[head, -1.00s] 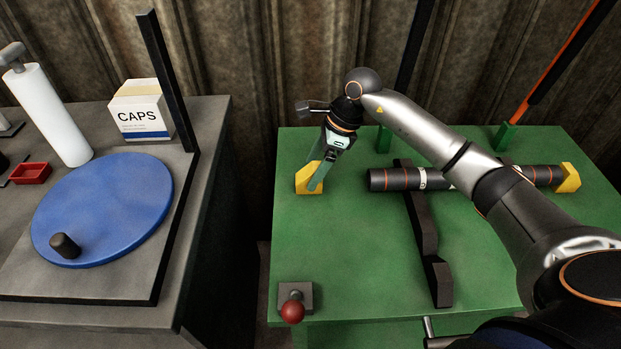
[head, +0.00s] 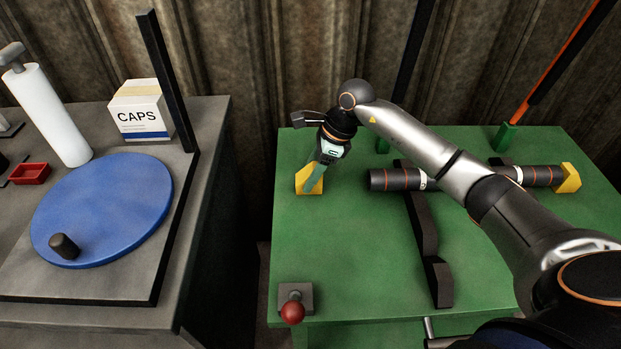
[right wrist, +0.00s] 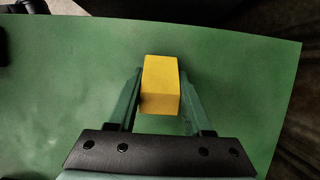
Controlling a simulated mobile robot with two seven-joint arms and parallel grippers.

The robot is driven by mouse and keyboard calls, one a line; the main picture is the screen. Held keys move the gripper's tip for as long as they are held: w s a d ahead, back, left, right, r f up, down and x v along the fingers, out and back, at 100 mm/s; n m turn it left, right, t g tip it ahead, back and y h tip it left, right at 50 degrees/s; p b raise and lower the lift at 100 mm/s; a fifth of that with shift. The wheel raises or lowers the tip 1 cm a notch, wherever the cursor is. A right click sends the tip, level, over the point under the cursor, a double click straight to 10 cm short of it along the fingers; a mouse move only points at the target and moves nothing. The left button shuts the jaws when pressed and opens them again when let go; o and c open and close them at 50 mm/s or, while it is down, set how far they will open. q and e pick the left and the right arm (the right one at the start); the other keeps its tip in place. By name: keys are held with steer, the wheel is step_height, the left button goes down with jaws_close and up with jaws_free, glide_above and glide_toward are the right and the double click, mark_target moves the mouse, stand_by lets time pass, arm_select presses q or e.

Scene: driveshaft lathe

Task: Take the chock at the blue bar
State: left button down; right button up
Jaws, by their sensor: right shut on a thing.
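A yellow chock (head: 302,184) sits at the left of the green table top, to the left of the shaft's free end. My right gripper (head: 314,179) reaches down over it and is shut on it. In the right wrist view the chock (right wrist: 161,84) lies between the two green fingers (right wrist: 160,100), over the green top. A dark bar (head: 411,60) stands behind the chock, to its right, in a green foot; any blue on it is hard to tell. A second yellow chock (head: 568,178) is at the shaft's right end. My left gripper is not in view.
The dark shaft (head: 395,180) lies across black supports (head: 424,225), partly behind my right arm. An orange and black bar (head: 560,70) stands at the back right. A red knob (head: 292,312) is at the front left corner. The table between knob and chock is clear.

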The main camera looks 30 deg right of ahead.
mark_target(306, 172)
jaws_close()
steer(key=shift+r, duration=0.5)
step_height(306, 172, up, 2)
steer(key=shift+w+r, duration=0.1)
steer(key=s+d+r, duration=0.3)
steer(key=s+r, duration=0.6)
steer(key=s, duration=0.4)
steer(key=shift+s+r, duration=0.35)
steer(key=shift+r, duration=0.05)
